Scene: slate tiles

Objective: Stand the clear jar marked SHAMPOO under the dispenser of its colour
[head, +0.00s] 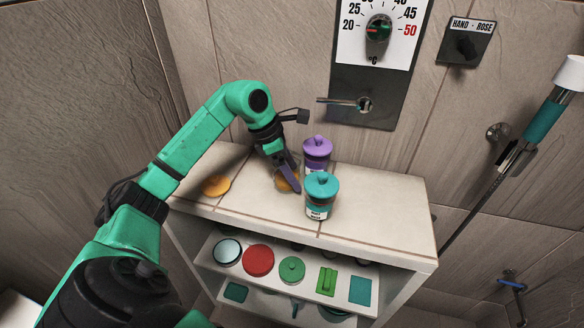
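A purple-lidded jar (317,149) stands behind. An orange disc (216,187) lies at left. No dispenser is clearly seen. My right gripper is out of view.
The jars stand on a pale tiled counter (385,215), clear on its right side. Shelves below hold a red round item (258,260), a green one (292,269) and others. A temperature panel (366,85) with a lever is on the wall behind. A shower hose hangs at right.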

